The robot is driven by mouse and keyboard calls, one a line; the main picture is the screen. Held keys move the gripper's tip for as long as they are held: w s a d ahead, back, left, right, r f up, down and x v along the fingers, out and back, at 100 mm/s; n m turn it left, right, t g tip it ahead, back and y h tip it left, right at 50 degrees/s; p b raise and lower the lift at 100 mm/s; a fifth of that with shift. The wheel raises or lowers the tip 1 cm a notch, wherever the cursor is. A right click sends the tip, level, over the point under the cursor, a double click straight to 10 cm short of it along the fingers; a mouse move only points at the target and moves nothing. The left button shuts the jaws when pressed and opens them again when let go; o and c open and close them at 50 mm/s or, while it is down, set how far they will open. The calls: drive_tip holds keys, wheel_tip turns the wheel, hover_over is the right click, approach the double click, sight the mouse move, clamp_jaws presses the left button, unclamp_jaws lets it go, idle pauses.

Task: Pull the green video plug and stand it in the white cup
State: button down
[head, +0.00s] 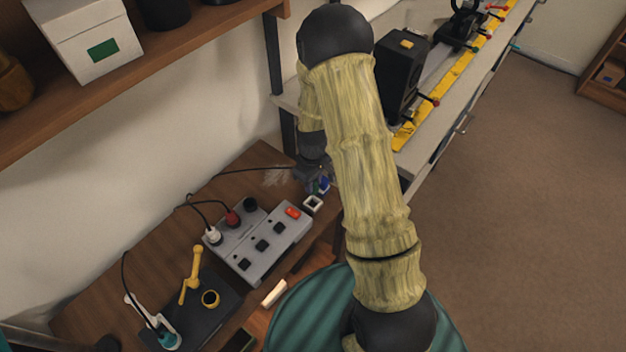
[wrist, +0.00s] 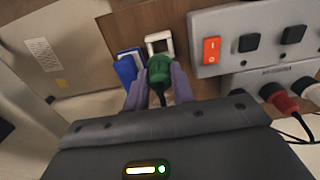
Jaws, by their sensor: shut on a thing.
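In the wrist view the green video plug (wrist: 159,70) is between the purple fingers of my gripper (wrist: 159,84), which is shut on it. A black cable trails from the plug. The plug is clear of the grey switch box. The white cup (wrist: 154,38), a square open holder, stands just beyond the plug in the wrist view; I cannot tell the plug's height over it. In the head view the white cup (head: 313,204) is beside the box's right end, just below my gripper (head: 318,181). The plug is not clear there.
A blue holder (wrist: 127,70) stands beside the white cup. The grey box (head: 262,242) has a red switch, with a red plug (head: 232,217) and a white plug (head: 213,236) in its back. A dark mat (head: 215,320) lies lower left. A teal stool (head: 310,315) is in front.

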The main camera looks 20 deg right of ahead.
sight(313, 195)
drive_tip(key=shift+f+b, duration=1.25)
drive_tip(key=shift+f, duration=0.7)
drive_tip(key=shift+f+b, duration=0.9)
drive_tip(key=shift+f, duration=0.6)
idle(0.5)
drive_tip(key=c, duration=1.1)
unclamp_jaws()
wheel_tip(313, 195, up, 17)
drive_tip(key=p, duration=0.1)
drive_tip(key=shift+r, duration=0.2)
drive_tip(key=shift+r, duration=0.1)
